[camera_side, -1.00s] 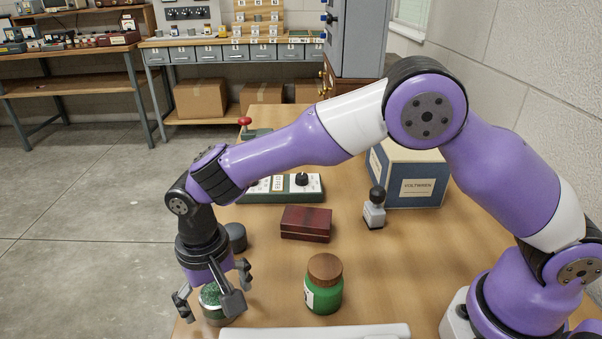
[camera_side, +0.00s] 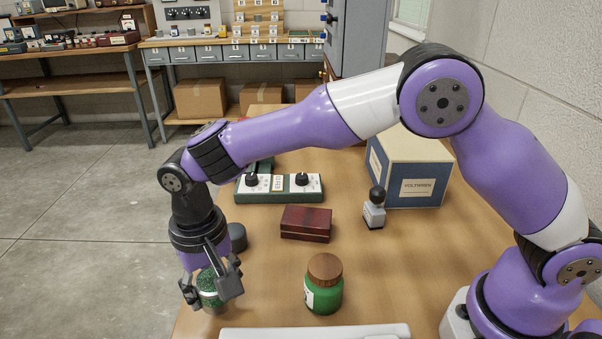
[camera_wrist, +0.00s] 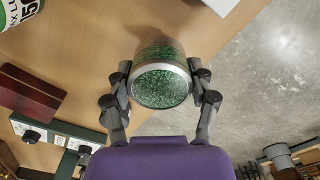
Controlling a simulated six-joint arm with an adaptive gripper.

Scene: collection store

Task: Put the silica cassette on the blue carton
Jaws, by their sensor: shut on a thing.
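The silica cassette is a short round canister with green granules showing through its end. It sits between the fingers of my gripper (camera_side: 210,287) at the front left of the table. In the wrist view the cassette (camera_wrist: 161,84) is centred, with a finger pressed on each side. My gripper is shut on it and appears to hold it slightly above the table. The blue carton (camera_side: 411,187) stands at the back right, with blue sides, a pale top and a label reading like "VOLTMETER". My arm passes in front of part of its top.
A green jar with a brown lid (camera_side: 323,284) stands right of my gripper. A dark grey cylinder (camera_side: 237,238) is close behind my gripper.

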